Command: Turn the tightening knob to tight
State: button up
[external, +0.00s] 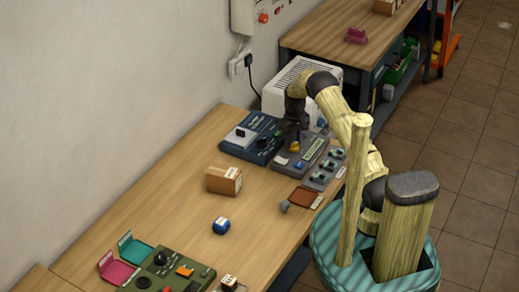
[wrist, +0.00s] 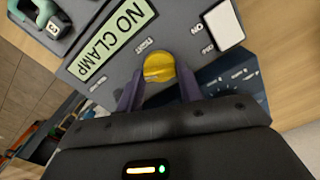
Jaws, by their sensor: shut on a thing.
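The yellow tightening knob (wrist: 159,68) sits on a grey panel beside a pale green display reading "NO CLAMP" (wrist: 112,42) in the wrist view. My gripper (wrist: 160,92) reaches the knob from below in that view, its two dark fingers shut on the knob's sides. In the external view my gripper (external: 294,128) points down over the grey panel (external: 312,150), with the yellow knob (external: 295,146) just under it. Small labels lie near the knob, too small to read surely.
A dark blue panel (external: 236,147) stands left of the grey one. A cardboard box (external: 224,180), a blue object (external: 221,225) and a green panel (external: 170,262) stand nearer on the wooden bench. A white vented unit (external: 290,82) stands behind. Bare bench (external: 150,200) lies to the left.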

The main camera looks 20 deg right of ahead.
aim_at(294, 143)
jog(key=m, duration=0.6)
jog(key=shift+b, duration=0.3)
jog(key=m, duration=0.6)
jog(key=o, duration=1)
notch_tip(294, 143, up, 17)
jog(key=b, duration=0.1)
jog(key=shift+r+b, duration=0.2)
jog(key=shift+b, duration=0.2)
